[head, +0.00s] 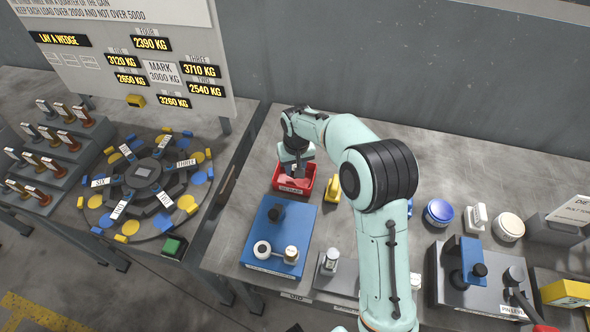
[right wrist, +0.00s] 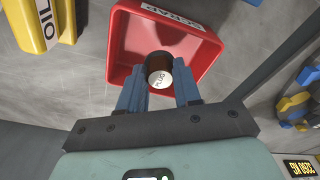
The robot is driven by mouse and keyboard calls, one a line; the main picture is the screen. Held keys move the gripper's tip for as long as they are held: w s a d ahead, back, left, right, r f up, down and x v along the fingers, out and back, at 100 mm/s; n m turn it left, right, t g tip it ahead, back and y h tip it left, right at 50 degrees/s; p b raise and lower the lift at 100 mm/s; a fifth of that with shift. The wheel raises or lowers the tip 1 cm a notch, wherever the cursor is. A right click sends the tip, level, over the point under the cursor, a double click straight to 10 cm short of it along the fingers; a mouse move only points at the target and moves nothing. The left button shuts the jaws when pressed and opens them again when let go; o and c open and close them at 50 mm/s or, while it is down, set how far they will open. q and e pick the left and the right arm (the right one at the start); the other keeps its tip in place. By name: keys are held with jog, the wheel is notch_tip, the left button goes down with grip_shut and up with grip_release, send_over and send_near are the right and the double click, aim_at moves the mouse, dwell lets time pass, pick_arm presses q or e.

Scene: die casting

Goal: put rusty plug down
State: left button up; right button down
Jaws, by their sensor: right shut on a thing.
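The rusty plug (right wrist: 159,70) shows in the right wrist view as a short dark brown cylinder with a pale end face marked PLUG. My right gripper (right wrist: 160,84) is shut on it, one blue-grey finger on each side. The red scrap bin (right wrist: 123,48) lies behind the plug in that view, with a SCRAP label on its wall. In the head view my right gripper (head: 297,172) is over the red bin (head: 309,184), and the plug is hard to make out there. I cannot tell whether the plug touches the bin floor. My left gripper is not in view.
A yellow oil container (head: 333,188) stands just right of the bin. A blue plate (head: 262,228) with several knobs lies in front of it. A round turntable (head: 100,190) stands at the left. A blue-lidded tin (head: 439,212) and a grey fixture (head: 440,285) stand at the right.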

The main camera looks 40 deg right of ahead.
jog(key=shift+f, duration=0.75)
jog(key=shift+f, duration=0.15)
jog(key=c, duration=0.8)
grip_release()
jog(key=r, duration=0.4)
jog(key=s+r, duration=0.1)
jog(key=r, duration=0.3)
jog(key=r+p, duration=0.1)
jog(key=r, duration=0.3)
jog(key=shift+s+a+r, duration=0.15)
jog(key=shift+a, duration=0.1)
